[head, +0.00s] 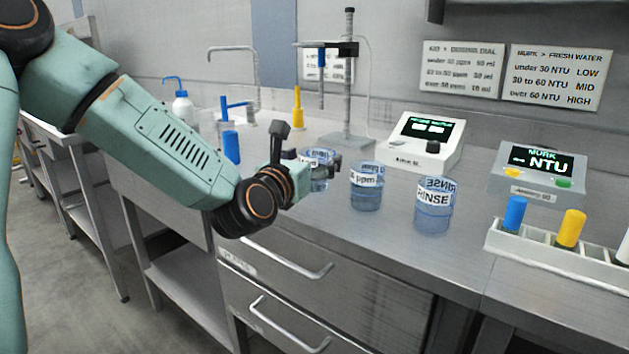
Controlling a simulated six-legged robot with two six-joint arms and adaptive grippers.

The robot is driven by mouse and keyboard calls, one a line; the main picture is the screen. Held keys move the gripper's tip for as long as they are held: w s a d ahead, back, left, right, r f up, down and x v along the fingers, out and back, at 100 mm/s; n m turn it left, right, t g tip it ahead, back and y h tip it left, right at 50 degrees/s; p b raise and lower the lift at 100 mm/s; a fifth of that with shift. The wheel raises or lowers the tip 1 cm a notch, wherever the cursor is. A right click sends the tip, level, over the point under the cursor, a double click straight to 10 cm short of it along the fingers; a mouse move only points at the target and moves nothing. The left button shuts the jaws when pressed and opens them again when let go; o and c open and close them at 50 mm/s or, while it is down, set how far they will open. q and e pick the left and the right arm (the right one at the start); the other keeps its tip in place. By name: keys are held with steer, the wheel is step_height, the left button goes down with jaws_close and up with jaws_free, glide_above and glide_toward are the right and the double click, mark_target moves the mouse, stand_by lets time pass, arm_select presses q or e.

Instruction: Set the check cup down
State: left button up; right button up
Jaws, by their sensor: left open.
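A clear blue-tinted cup (319,182) with a white label stands on the steel counter (400,245), in front of the probe stand. My left gripper (314,164) is open at this cup, its dark fingers around or beside the rim. The gripper hides part of the cup, and its label cannot be read, so I cannot tell for certain that it is the check cup. A second cup (366,199) with a "ppm" label stands just to the right. A third cup (433,218), labelled RINSE, stands further right. My right gripper is not in view.
A probe stand (348,100) rises behind the cups. A white meter (428,143) and a grey NTU meter (537,190) stand at the back right. A rack (560,258) holds blue and yellow vials. Bare counter lies in front of the cups.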

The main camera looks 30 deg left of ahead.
arm_select(q)
steer(key=shift+w+a, duration=0.1)
steer(key=shift+w, duration=0.45)
steer(key=c, duration=1.4)
steer(key=shift+c, duration=0.2)
steer(key=shift+r, duration=0.25)
step_height(320, 180, up, 27)
steer(key=p, duration=1.8)
steer(key=shift+r, duration=0.15)
